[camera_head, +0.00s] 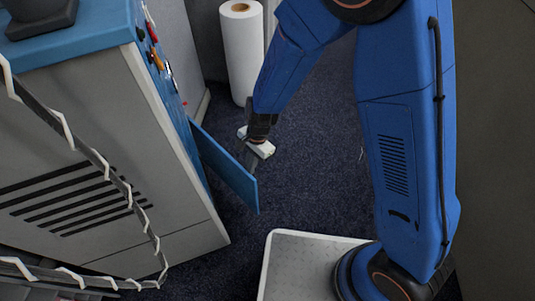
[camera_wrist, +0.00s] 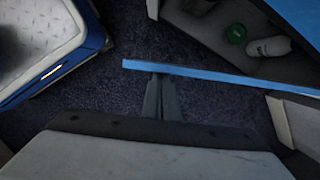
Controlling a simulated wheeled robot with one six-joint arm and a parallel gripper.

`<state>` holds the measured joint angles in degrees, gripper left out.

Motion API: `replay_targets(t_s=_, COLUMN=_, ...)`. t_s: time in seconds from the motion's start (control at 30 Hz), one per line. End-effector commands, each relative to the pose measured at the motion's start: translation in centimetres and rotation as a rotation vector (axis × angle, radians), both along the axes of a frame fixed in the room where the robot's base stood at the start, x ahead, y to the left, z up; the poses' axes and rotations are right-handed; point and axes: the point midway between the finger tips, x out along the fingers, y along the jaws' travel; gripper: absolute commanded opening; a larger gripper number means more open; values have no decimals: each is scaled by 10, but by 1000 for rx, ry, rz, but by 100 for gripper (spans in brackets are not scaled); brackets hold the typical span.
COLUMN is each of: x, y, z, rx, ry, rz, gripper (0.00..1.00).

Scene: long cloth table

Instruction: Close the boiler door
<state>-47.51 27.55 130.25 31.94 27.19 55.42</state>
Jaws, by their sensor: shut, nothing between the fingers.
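The boiler (camera_head: 100,150) is a grey cabinet with blue trim at the left of the head view. Its blue door (camera_head: 228,168) stands open, swung out over the floor. In the wrist view the door (camera_wrist: 220,79) shows edge-on as a thin blue strip. My gripper (camera_head: 249,157) is low beside the door, on its far side in the head view, with its fingertips partly hidden. In the wrist view my gripper (camera_wrist: 160,78) is shut and empty, its tips at the door near its free end. I cannot tell whether they touch it.
A white roll (camera_head: 243,50) stands on the dark carpet behind the arm. In the wrist view a green round item (camera_wrist: 236,33) and a white bottle (camera_wrist: 270,46) lie beyond the door. Carpet (camera_head: 310,150) is clear right of the door.

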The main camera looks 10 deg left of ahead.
Motion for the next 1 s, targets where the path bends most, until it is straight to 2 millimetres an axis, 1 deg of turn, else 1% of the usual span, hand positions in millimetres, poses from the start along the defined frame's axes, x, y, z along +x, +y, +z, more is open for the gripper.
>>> replay_targets(t_s=0.03, x=-11, y=8, z=0, rx=0, ry=-1, rz=-19, gripper=0)
replay_targets(t_s=0.2, x=-40, y=33, z=0, rx=0, ry=0, rz=-108, gripper=0)
replay_targets(t_s=0.4, x=-62, y=54, z=0, rx=0, ry=0, rz=-128, gripper=0)
replay_targets(t_s=0.6, x=-74, y=68, z=0, rx=1, ry=-1, rz=-128, gripper=0)
replay_targets(t_s=0.7, x=-77, y=71, z=0, rx=1, ry=-1, rz=-128, gripper=0)
replay_targets(t_s=1.0, x=-79, y=73, z=0, rx=1, ry=0, rz=-129, gripper=0)
